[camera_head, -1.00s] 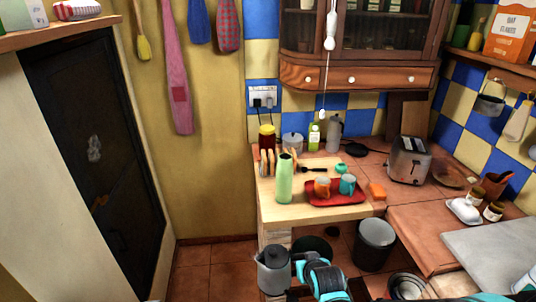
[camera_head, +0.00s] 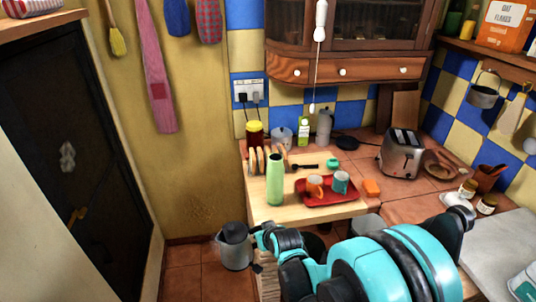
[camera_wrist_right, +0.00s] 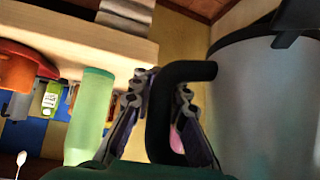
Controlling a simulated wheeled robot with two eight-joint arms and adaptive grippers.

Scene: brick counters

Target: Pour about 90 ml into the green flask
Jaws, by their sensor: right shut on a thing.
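The green flask (camera_head: 275,180) stands upright on the pale wooden board at the counter's near left end. It also shows in the right wrist view (camera_wrist_right: 90,115), left of the gripper. My right gripper (camera_head: 259,240) is shut on the black handle of a grey jug with a dark lid (camera_head: 235,250). The jug hangs roughly upright over the floor, lower and left of the flask and apart from it. In the right wrist view the fingers (camera_wrist_right: 160,95) straddle the handle, with the jug's wall (camera_wrist_right: 265,110) at right. The jug's contents are hidden. My left gripper is not in view.
A red tray (camera_head: 318,198) with an orange mug (camera_head: 314,186) and a teal mug (camera_head: 340,182) is right of the flask. A toast rack (camera_head: 257,160) stands behind it. A toaster (camera_head: 401,152) is farther right. The space left of the board is clear.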

